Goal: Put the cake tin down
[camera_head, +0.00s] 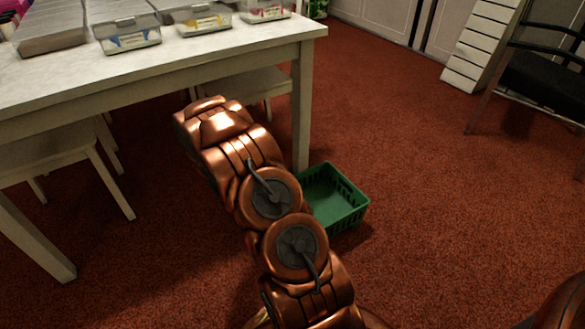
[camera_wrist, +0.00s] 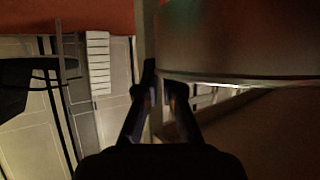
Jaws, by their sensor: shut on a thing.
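My gripper (camera_wrist: 158,95) shows in the wrist view as two dark fingers pointing up the picture. They are close together and shut on the edge of a large, dull metallic, rounded thing (camera_wrist: 245,50), which looks like the cake tin. It fills the upper right of the wrist view and has a bright rim line along its lower side. The view is dim, so the exact contact is hard to make out. In the head view my copper arm hides the gripper, and no cake tin can be seen there.
A white table (camera_head: 170,62) stands at the left, with clear boxes (camera_head: 128,35) along its edge and white chairs (camera_head: 75,155) under it. A green basket (camera_head: 338,205) sits on the red carpet by the table leg. A black chair (camera_head: 540,80) stands far right. The carpet between is clear.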

